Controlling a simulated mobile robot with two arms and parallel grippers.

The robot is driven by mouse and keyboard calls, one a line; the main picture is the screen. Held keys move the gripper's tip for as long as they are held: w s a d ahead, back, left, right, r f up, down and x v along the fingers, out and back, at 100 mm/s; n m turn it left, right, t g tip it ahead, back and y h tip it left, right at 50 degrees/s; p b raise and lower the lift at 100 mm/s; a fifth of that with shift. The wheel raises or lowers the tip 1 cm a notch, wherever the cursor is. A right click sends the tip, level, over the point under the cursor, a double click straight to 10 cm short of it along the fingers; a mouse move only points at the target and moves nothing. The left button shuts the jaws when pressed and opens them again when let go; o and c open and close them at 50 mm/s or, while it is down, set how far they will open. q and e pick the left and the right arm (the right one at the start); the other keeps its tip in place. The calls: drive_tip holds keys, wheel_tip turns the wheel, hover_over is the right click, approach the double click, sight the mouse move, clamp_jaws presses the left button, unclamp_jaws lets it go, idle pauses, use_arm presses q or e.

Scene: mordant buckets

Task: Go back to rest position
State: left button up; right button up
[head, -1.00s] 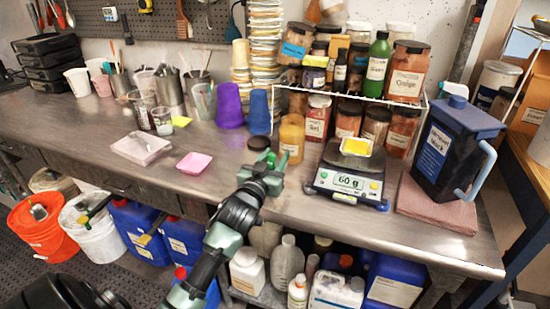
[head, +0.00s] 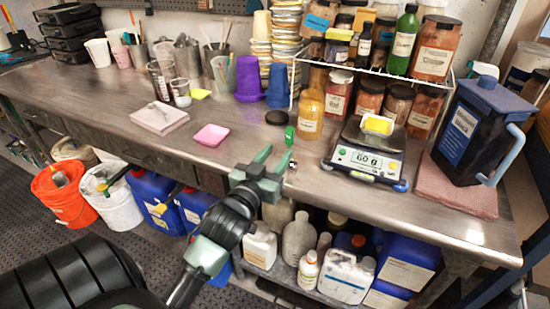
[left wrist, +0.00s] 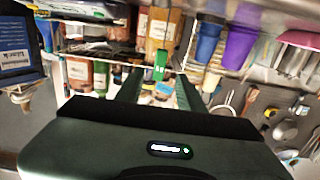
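My left gripper (head: 275,158) is in the head view at the front edge of the steel workbench (head: 240,172). Its two fingers are apart with nothing between them. A small green object (head: 289,135) stands on the bench just beyond the fingertips, apart from them. In the left wrist view the open fingers (left wrist: 157,90) reach away from the camera, and the green object (left wrist: 161,66) shows beyond them. My right gripper is in neither view.
A scale (head: 366,160) reading 60 g holds a yellow tray (head: 378,125). Jugs (head: 350,277) and buckets (head: 60,195) are below.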

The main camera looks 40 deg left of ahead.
use_arm(q)
drive_tip(key=shift+s+d, duration=0.1)
drive_tip(key=shift+s, duration=0.15)
idle(0.3)
